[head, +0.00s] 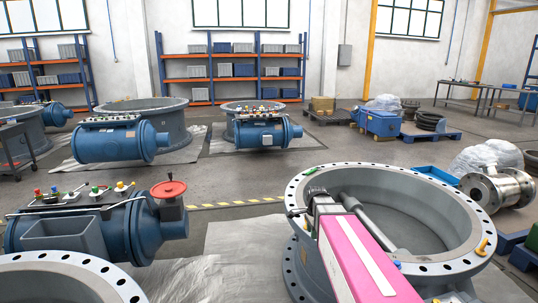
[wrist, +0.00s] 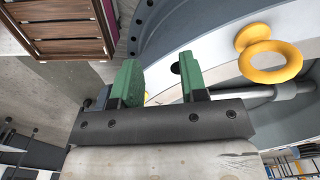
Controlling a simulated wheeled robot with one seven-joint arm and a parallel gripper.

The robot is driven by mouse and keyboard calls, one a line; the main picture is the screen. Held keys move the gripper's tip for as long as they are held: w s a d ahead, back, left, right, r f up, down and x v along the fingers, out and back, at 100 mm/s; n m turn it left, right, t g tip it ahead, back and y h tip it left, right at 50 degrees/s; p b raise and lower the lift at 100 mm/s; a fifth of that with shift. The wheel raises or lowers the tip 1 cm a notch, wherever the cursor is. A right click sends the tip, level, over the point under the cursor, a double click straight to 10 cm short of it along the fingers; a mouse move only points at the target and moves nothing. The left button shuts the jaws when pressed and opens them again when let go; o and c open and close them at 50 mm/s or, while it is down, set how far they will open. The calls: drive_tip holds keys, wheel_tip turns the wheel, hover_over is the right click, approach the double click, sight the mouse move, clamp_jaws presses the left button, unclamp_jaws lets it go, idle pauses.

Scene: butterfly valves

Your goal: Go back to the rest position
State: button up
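My gripper (wrist: 158,68) shows in the wrist view with two green fingers standing apart on a dark bar. The gap between them is empty. A yellow lifting eye (wrist: 268,52) stands on the grey valve flange just right of the fingers, apart from them. In the head view my pink arm reaches over the large open valve ring (head: 440,187) at the front right, and my gripper (head: 300,212) is at the ring's left rim, small and partly hidden.
A blue actuator with a red handwheel (head: 169,189) stands left of the ring. Another yellow eye (head: 484,247) is on the ring's right rim. More valves (head: 262,128) stand behind. A steel pipe piece (head: 497,188) lies at right. Open floor (head: 345,148) lies between.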

drive_tip(key=s+f+n, duration=0.5)
drive_tip(key=s+n, duration=0.8)
drive_tip(key=n, duration=0.2)
drive_tip(key=shift+s+n, duration=0.25)
drive_tip(key=shift+n, duration=0.15)
drive_tip(key=shift+f, duration=0.1)
